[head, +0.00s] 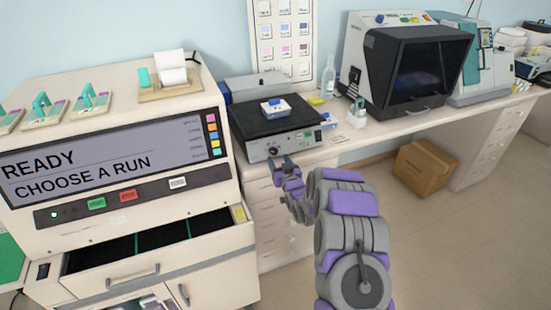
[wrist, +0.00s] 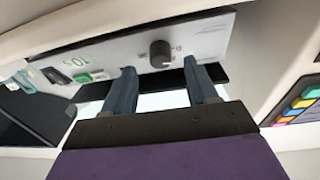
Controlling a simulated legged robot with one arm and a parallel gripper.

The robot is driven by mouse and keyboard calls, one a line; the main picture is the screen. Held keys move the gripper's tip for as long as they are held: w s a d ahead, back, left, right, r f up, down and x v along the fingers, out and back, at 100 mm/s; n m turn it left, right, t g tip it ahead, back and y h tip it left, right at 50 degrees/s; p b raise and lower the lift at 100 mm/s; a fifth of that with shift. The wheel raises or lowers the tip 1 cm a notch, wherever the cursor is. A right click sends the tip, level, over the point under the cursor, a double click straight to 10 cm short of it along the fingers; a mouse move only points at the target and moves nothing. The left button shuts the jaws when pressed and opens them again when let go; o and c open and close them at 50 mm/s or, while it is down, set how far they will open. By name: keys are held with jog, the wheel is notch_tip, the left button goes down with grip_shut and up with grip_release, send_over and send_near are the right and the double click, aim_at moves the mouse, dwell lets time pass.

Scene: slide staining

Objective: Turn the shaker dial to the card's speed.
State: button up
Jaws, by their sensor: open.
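The shaker (head: 252,129) stands on the counter with a black platform on top and a pale front panel. A blue-and-white box (head: 275,107) sits on the platform. The shaker dial is a dark round knob (wrist: 160,53) on the panel in the wrist view. It lies just beyond my open gripper (wrist: 160,68), roughly centred between the fingertips, and the fingers do not appear to grip it. In the head view my gripper (head: 283,165) is in front of the panel, by the dial. No speed card is readable.
The stainer console (head: 120,205) stands at left, with an open drawer (head: 160,245) below its screen. Bottles and a white holder (head: 356,118) are right of the shaker. A cardboard box (head: 425,168) is on the floor, and the floor at right is clear.

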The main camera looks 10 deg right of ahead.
aim_at(275, 154)
jog(key=shift+w+a+b, duration=0.25)
jog(key=shift+w, duration=0.8)
jog(key=shift+w+a+b, duration=0.2)
jog(key=shift+w, duration=0.8)
jog(key=shift+c, duration=0.4)
jog(key=c, duration=1)
